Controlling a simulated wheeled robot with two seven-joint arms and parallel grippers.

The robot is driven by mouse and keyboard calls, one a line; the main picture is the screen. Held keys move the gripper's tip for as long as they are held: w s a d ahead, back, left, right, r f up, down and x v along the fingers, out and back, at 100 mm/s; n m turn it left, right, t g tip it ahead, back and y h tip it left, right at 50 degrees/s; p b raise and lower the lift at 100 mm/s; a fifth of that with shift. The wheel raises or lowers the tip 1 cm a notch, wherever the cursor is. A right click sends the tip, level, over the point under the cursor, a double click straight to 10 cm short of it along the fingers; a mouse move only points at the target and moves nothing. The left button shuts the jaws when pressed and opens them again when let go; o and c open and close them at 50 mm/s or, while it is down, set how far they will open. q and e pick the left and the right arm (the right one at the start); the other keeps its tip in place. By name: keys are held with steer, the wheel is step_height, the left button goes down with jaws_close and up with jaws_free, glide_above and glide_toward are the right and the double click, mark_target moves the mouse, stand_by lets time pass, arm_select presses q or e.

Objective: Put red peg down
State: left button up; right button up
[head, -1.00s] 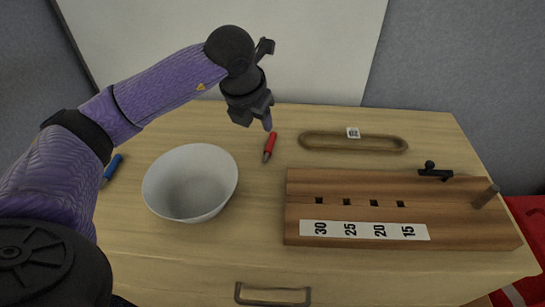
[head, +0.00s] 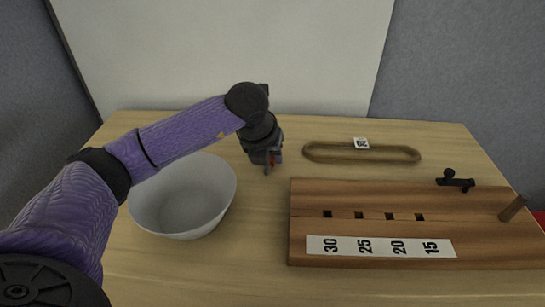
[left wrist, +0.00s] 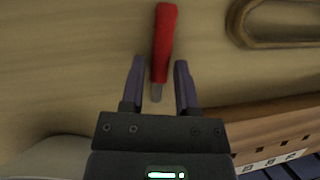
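A red peg with a grey metal tip shows in the left wrist view (left wrist: 164,42), apparently lying on the table. My left gripper (head: 268,163) is low over the table behind the wooden board. In the left wrist view its two fingers (left wrist: 160,63) stand apart, one on each side of the peg's tip end, with gaps to both sides, so it is open. My right gripper is in neither view.
A white bowl (head: 184,200) stands left of and in front of the gripper. A wooden board (head: 420,195) with square holes, numbered labels and a post lies at the right. A wooden oval ring (head: 362,153) lies behind it. The wooden table (head: 262,225) is clear between bowl and board.

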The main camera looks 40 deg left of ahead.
arm_select(q)
jaws_close()
steer(key=shift+r, duration=0.1)
